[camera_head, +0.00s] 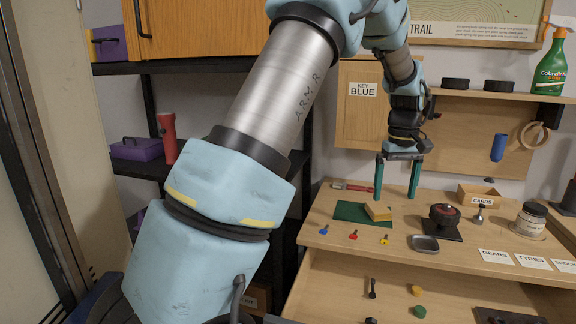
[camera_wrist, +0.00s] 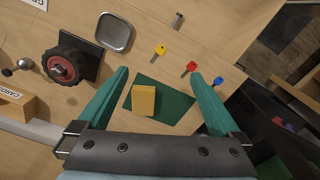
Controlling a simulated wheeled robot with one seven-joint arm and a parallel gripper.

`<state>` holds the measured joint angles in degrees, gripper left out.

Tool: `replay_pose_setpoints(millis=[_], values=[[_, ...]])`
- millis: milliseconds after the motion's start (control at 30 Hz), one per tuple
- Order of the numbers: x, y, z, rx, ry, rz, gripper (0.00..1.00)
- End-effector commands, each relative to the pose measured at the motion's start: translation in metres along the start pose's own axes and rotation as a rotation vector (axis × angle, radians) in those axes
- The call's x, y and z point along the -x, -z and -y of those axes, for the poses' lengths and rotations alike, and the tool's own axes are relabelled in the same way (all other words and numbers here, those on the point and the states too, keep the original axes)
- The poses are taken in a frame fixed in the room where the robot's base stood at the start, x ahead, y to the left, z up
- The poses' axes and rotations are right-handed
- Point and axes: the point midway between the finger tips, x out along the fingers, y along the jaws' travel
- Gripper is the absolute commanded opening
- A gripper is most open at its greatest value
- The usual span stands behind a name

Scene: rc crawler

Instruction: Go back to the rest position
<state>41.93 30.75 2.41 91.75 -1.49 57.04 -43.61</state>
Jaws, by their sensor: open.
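My gripper (camera_head: 396,176) hangs from my arm above the workbench, its two green fingers pointing down and spread apart. In the wrist view the gripper (camera_wrist: 160,92) is open with nothing between its fingertips. A yellow block (camera_head: 378,211) rests on a dark green mat (camera_head: 350,212) on the bench, below and a little left of the gripper. In the wrist view the yellow block (camera_wrist: 144,100) lies on the green mat (camera_wrist: 172,107), seen between the fingers but apart from them.
A red, a blue and a yellow key (camera_head: 385,240) lie near the bench's front edge. A metal tray (camera_head: 424,244), a wheel on a dark base (camera_head: 445,216) and a jar (camera_head: 531,219) stand to the right. A drawer (camera_head: 400,291) is open below. A shelf (camera_head: 500,95) runs behind.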

Motion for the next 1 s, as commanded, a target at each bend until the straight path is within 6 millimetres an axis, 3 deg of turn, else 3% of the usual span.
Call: replay_pose_setpoints(millis=[267, 467, 567, 667, 800, 900, 1000], values=[[-0.003, 0.008, 0.054, -0.017, -0.010, -0.010, 1.00], [-0.007, 0.008, 0.119, -0.042, -0.022, -0.030, 1.00], [-0.011, 0.001, 0.162, -0.059, -0.026, -0.044, 1.00], [-0.016, -0.015, 0.216, -0.083, -0.030, -0.065, 1.00], [-0.028, -0.054, 0.286, -0.125, -0.026, -0.101, 1.00], [-0.035, -0.080, 0.318, -0.150, -0.019, -0.118, 1.00], [-0.040, -0.097, 0.334, -0.168, -0.013, -0.129, 1.00]])
